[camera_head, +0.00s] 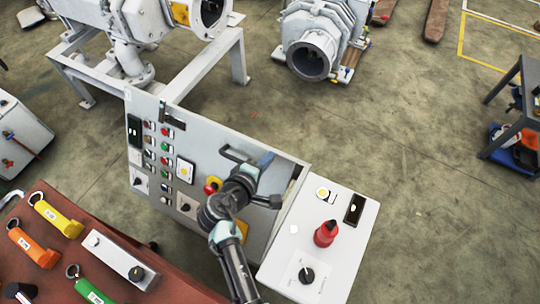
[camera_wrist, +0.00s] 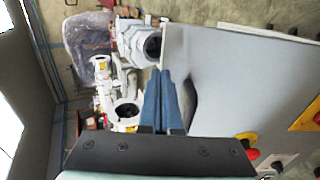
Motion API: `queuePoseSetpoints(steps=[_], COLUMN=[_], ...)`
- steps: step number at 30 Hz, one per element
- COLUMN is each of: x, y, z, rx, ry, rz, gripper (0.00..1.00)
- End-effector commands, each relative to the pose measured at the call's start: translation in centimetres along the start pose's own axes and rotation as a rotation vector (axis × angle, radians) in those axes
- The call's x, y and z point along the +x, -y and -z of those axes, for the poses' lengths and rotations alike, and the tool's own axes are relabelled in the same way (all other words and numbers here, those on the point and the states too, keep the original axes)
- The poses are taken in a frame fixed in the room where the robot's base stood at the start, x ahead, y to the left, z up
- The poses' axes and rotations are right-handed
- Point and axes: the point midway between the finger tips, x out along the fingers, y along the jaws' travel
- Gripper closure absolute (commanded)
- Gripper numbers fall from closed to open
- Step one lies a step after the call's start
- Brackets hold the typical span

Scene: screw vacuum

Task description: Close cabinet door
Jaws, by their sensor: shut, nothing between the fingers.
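The cabinet's grey door (camera_head: 222,143) carries buttons, switches and a dark handle (camera_head: 236,154). Its right edge stands apart from the white panel beside it, with a narrow brownish gap between, so it looks partly open. In the wrist view the shut fingers (camera_wrist: 165,98) point along the large grey door face (camera_wrist: 250,85). Whether they touch it cannot be told. My arm hides the lower middle of the door.
A white panel (camera_head: 345,240) with a red knob (camera_head: 326,233) and a black dial adjoins the door at right. A reddish-brown table (camera_head: 60,235) with coloured padlock-like tags stands at lower left. Grey pumps (camera_head: 320,45) stand behind.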

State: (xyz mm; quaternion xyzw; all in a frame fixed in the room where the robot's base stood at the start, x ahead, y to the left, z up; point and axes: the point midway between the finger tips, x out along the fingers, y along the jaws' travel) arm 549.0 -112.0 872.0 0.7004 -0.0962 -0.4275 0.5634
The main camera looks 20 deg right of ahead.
Motion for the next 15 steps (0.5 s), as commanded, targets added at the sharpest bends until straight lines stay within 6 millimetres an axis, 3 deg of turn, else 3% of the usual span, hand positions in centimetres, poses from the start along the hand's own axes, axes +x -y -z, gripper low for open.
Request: queuePoseSetpoints(steps=[6, 15], x=[1.4, 1.6], y=[0.0, 0.0], z=[0.0, 0.0], rx=[0.001, 0.001], ry=[-0.001, -0.001], rz=[0.0, 0.0], gripper=[1.0, 1.0])
